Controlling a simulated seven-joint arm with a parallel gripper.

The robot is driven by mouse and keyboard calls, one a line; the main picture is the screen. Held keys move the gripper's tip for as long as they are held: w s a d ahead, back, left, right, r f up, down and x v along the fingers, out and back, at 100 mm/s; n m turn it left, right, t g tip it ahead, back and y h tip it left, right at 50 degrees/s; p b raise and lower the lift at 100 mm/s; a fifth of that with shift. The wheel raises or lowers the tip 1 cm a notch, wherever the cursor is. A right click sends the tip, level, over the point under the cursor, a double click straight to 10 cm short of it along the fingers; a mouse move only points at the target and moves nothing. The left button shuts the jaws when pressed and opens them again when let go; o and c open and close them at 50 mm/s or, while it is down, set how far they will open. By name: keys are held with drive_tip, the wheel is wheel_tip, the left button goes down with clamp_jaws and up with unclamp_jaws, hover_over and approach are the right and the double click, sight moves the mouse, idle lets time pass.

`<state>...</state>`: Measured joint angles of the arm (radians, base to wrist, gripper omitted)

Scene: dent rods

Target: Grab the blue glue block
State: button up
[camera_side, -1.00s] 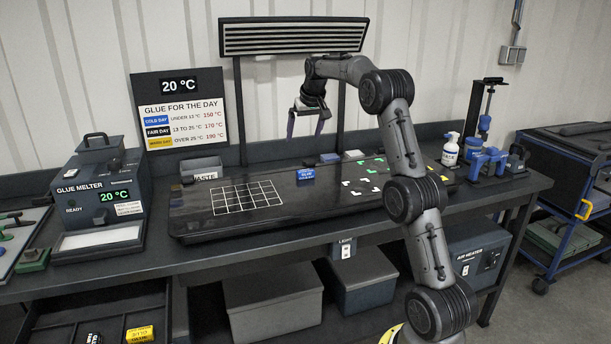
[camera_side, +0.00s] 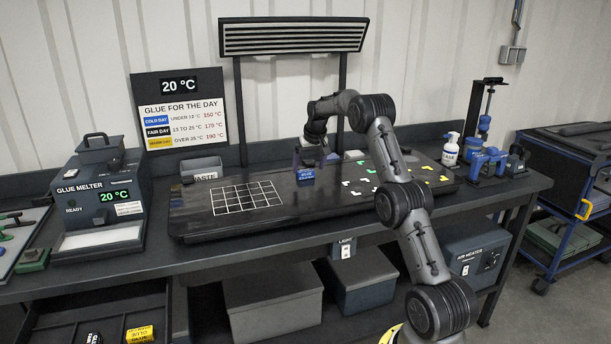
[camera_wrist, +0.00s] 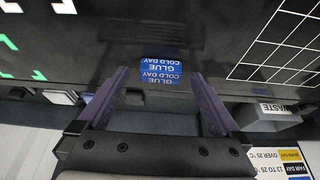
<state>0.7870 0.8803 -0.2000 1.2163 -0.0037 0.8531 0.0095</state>
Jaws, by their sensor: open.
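The blue glue block (camera_side: 306,176), with white lettering, sits on the dark mat near its back middle. In the wrist view the block (camera_wrist: 161,70) shows "COLD DAY GLUE" upside down, just past the fingertips and between their lines. My gripper (camera_side: 309,165) is low over the block in the side view, partly overlapping it. In the wrist view my gripper (camera_wrist: 160,82) has its two purple fingers spread, one on each side of the block, with gaps visible. Whether the fingertips are level with the block is unclear.
A white grid (camera_side: 246,197) is marked on the mat's left part. Green, white and yellow shapes (camera_side: 372,182) lie to the right. A waste bin (camera_side: 203,169) stands behind the mat. The glue melter (camera_side: 100,195) is at left and reads 20 °C.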

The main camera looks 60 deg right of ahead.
sight(307, 173)
drive_tip(key=shift+x, duration=1.55)
drive_tip(key=shift+w, duration=0.1)
drive_tip(key=c, duration=1.2)
drive_tip(key=shift+r, duration=0.15)
drive_tip(key=shift+c, duration=0.2)
